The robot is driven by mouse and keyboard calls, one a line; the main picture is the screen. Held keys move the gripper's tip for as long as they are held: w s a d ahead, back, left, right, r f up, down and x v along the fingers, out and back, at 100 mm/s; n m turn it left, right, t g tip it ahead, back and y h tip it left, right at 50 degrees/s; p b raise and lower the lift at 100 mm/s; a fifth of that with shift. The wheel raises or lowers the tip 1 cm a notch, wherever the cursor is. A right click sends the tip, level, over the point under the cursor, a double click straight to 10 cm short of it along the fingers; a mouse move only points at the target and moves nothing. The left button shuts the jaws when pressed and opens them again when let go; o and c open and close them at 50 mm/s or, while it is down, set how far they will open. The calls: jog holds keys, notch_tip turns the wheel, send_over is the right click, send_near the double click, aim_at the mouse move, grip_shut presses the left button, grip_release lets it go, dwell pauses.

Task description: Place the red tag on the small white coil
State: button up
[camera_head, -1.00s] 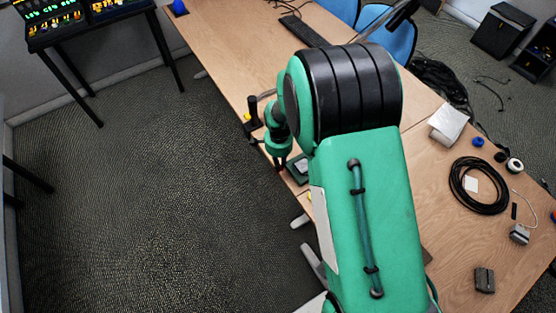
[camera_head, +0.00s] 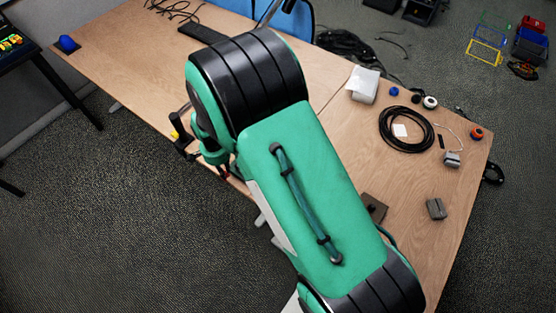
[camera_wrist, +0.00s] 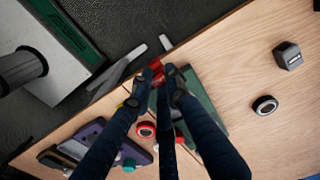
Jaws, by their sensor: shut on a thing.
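My gripper (camera_wrist: 164,82) is shut on a small red piece, which looks like the red tag (camera_wrist: 157,67), in the wrist view. Only part of it shows past the dark fingertips. In the head view my gripper (camera_head: 224,173) is at the near edge of the table, mostly behind my arm, with a bit of red at its tip. A small white ring with a dark centre, which looks like the small white coil (camera_head: 426,104), lies far to the right, beyond a big black coil (camera_head: 384,138). My gripper is well apart from it.
The wooden table (camera_head: 345,140) holds a white block (camera_head: 363,84), grey blocks and an orange-red roll (camera_head: 476,133) on the right. In the wrist view a green-topped box (camera_wrist: 205,112), a purple tool (camera_wrist: 92,134) and a black-and-white ring (camera_wrist: 265,105) lie near my fingers.

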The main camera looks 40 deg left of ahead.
jog(key=w+d+r+p, duration=0.1)
jog(key=w+d, duration=0.3)
jog(key=d, duration=0.4)
jog(key=w+d+r+m+p, duration=0.1)
jog(key=w+d, duration=0.3)
jog(key=d, duration=0.5)
jog(key=w+d+r+p, duration=0.1)
jog(key=w+d, duration=0.3)
jog(key=d, duration=0.5)
jog(key=shift+d+m+p, duration=0.25)
jog(key=shift+m+p, duration=0.05)
jog(key=shift+p, duration=0.6)
jog(key=shift+w, duration=0.15)
jog(key=w+a, duration=0.3)
jog(key=w+a+f, duration=0.1)
jog(key=w+a, duration=0.2)
jog(key=a, duration=0.1)
jog(key=w+a, duration=0.4)
jog(key=shift+w+a+f, duration=0.1)
jog(key=shift+f, duration=0.1)
jog(key=shift+w+a, duration=0.3)
jog(key=shift+f, duration=1.8)
jog(key=shift+f, duration=0.15)
